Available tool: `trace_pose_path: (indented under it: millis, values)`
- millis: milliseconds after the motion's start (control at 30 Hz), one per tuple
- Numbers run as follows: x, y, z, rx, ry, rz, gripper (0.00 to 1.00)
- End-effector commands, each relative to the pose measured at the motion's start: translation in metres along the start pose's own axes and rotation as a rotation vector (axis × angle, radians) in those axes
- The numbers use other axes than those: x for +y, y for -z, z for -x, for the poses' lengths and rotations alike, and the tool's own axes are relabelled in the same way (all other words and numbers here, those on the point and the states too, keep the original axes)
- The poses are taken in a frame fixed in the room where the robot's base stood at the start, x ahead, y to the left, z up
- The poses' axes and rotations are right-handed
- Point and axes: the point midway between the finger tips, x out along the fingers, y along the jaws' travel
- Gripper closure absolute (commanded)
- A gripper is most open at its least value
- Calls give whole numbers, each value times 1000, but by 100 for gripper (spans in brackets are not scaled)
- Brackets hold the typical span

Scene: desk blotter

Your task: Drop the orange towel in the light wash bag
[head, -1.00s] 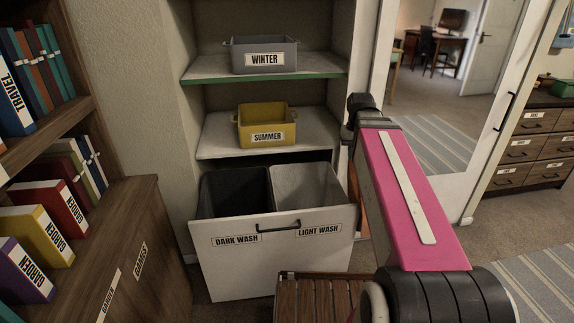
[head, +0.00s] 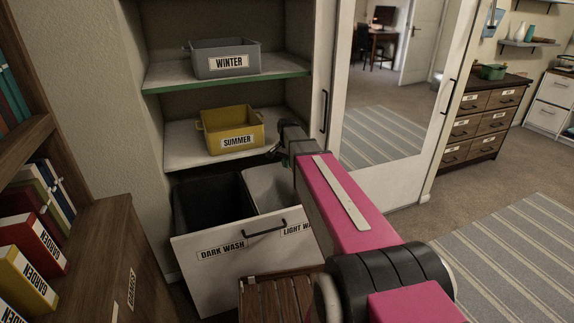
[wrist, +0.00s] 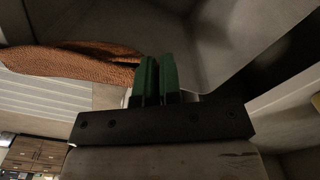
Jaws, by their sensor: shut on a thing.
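The light wash bag (head: 262,184) is the pale right-hand bag in the pulled-out hamper drawer in the head view. Its right part and part of its label are hidden behind my arm. The dark wash bag (head: 208,200) is to its left. The orange towel (wrist: 70,62) shows in the wrist view, bunched and hanging off to the left of the fingers. My gripper (wrist: 157,80) has its green fingers close together, shut on the towel's edge. In the head view my arm's end is over or near the light wash bag; the fingers and towel cannot be made out there.
The white drawer front (head: 235,258) carries a black handle. Shelves above hold a yellow summer bin (head: 232,130) and a grey winter bin (head: 222,62). A slatted wooden piece (head: 275,300) stands before the drawer. A bookcase is at left; open floor lies at right.

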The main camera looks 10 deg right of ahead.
Motion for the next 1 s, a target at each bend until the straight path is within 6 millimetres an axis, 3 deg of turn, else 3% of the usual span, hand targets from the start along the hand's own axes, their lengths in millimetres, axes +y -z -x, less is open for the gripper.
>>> trace_pose_path:
  millis: [267, 700, 1000]
  values:
    - [-2, 2, -13, 0, 0, -16, 100]
    - [-2, 2, -56, 0, 0, -14, 100]
    - [-2, 2, -64, 1, 1, -14, 100]
